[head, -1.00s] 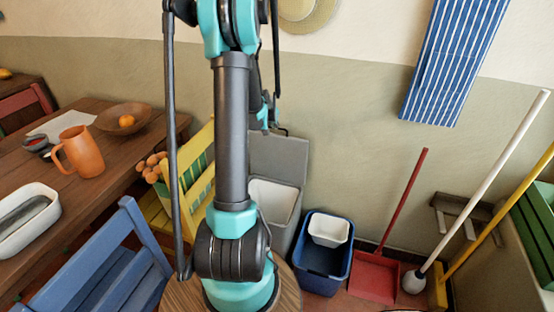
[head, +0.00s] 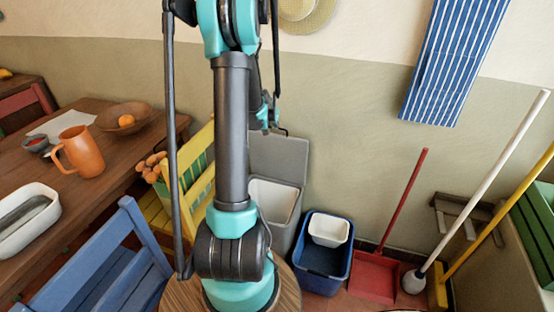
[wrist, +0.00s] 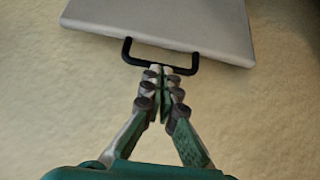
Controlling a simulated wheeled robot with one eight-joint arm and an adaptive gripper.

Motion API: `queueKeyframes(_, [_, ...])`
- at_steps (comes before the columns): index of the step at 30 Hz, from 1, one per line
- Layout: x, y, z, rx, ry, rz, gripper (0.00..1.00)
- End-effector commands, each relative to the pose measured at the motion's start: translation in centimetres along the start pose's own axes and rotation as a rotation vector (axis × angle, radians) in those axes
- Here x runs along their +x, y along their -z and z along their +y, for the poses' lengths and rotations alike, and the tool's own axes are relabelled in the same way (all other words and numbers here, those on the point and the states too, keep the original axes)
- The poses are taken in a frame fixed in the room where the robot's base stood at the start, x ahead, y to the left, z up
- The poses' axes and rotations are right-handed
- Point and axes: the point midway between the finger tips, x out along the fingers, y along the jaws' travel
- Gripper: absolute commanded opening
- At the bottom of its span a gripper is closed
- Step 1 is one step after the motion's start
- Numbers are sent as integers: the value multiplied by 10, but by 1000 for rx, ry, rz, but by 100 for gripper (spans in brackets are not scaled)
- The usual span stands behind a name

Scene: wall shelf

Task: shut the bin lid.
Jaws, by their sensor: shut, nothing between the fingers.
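The bin (head: 277,198) is a grey box with a pale inner liner, standing against the wall, partly hidden behind my arm. Its grey lid (head: 280,158) is open and stands up at the back of the bin. In the wrist view the lid (wrist: 165,22) fills the top, with a black bar handle (wrist: 186,70) on its edge. My gripper (wrist: 161,70) is shut and empty, with its fingertips at the handle's bar. I cannot tell whether they touch it. In the head view my gripper (head: 268,120) is small, at the lid's top edge and partly hidden by my arm.
A blue bin (head: 322,262) with a white tub (head: 329,229) stands right of the grey bin. A red dustpan (head: 375,277) is beyond it. A yellow chair (head: 199,165) and the wooden table (head: 115,185) are on the left.

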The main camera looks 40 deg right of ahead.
Motion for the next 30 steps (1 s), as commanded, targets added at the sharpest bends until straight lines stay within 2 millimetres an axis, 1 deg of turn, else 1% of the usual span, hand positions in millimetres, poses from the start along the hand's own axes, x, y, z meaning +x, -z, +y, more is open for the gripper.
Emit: queueKeyframes(30, [8, -7, 0, 0, 0, 0, 0])
